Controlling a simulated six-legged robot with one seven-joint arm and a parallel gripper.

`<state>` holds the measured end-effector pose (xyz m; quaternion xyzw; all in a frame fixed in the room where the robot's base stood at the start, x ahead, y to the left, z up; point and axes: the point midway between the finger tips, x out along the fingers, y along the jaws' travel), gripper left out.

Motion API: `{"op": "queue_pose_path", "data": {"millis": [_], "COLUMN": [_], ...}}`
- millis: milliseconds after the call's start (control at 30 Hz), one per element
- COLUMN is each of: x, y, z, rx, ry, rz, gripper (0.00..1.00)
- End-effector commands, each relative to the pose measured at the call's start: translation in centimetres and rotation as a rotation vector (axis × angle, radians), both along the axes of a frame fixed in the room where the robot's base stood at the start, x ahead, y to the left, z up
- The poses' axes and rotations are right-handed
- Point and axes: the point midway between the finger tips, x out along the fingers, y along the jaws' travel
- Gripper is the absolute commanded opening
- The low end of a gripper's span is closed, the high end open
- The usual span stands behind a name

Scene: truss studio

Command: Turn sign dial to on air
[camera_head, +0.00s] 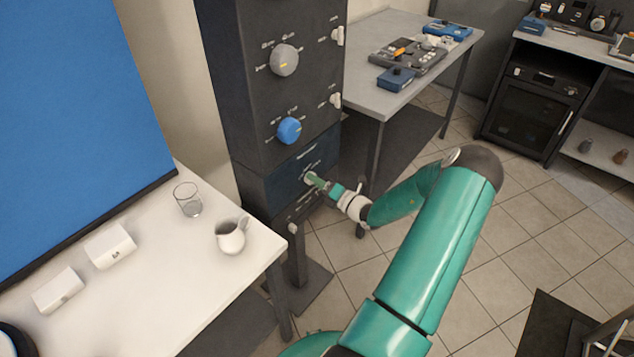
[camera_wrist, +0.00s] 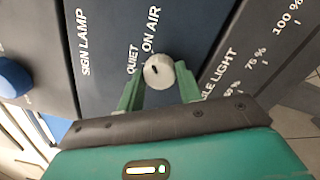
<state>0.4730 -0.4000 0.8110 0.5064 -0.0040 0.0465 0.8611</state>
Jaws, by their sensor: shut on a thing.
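The sign dial is a small white round knob (camera_wrist: 158,72) on a dark blue panel (camera_wrist: 100,20) lettered SIGN LAMP, with QUIET and ON AIR printed beside the knob. A short dark mark shows on its face; I cannot tell for sure which word it points at. My gripper (camera_wrist: 160,76) has its two green fingers on either side of the knob and is shut on it. In the head view my gripper (camera_head: 319,183) reaches the panel (camera_head: 270,187) low on the dark cabinet, and its fingers mostly hide the knob.
A grey knob (camera_head: 284,60) and a blue knob (camera_head: 289,130) sit higher on the cabinet. A panel with percent marks (camera_wrist: 270,60) adjoins. A white table (camera_head: 150,300) with a glass (camera_head: 188,200) and a jug (camera_head: 232,236) stands at left.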

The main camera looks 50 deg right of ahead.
Motion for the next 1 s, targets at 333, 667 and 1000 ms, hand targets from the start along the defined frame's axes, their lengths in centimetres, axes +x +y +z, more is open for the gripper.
{"op": "queue_pose_path", "data": {"millis": [333,667,1000], "x": [0.06,0.04,-0.44], "y": [0.05,0.06,-0.05], "z": [0.02,0.02,-0.04], "rx": [0.026,0.026,0.024], "ry": [0.001,0.001,0.002], "rz": [0.001,0.001,0.0], "gripper": [0.12,0.57,0.57]}}
